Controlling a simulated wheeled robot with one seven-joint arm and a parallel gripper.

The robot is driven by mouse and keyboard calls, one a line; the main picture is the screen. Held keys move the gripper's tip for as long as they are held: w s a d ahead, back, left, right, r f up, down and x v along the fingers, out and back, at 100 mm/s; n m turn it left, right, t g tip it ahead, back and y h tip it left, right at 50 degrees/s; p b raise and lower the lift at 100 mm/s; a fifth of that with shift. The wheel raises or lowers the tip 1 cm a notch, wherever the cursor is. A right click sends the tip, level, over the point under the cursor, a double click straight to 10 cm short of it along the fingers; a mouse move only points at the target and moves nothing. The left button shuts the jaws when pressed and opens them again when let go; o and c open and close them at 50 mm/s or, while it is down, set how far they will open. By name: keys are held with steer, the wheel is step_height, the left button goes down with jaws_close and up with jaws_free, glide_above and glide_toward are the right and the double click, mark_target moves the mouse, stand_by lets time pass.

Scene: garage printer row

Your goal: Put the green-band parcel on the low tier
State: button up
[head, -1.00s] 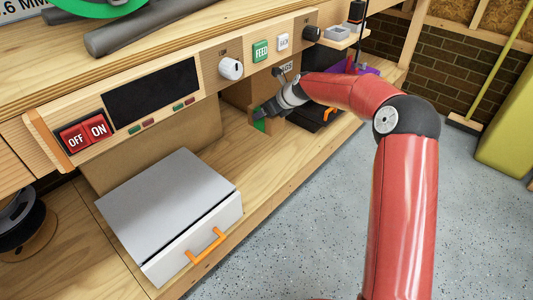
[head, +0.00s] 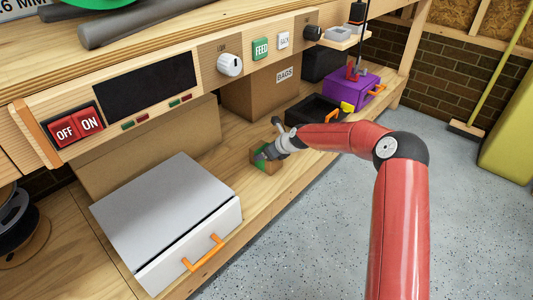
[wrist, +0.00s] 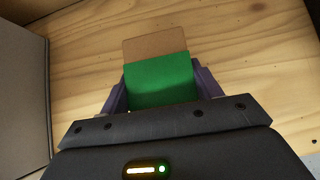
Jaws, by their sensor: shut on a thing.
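The green-band parcel is a small brown cardboard box with a wide green band (wrist: 162,82); in the head view it shows as a small box (head: 268,166) over the lower wooden shelf. My gripper (wrist: 160,88) is shut on it, one dark finger on each side of the green band. Part of the parcel is hidden by my gripper in the head view. The lower wooden shelf (head: 232,147) runs under the control panel, and its bare wood shows around the parcel. I cannot tell whether the parcel touches the shelf.
A grey box with an orange handle (head: 165,215) stands left of the parcel. A cardboard box marked BAGS (head: 255,97) stands behind. Bare shelf lies around the parcel.

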steer(key=shift+r, duration=0.1)
steer(key=o, duration=1.2)
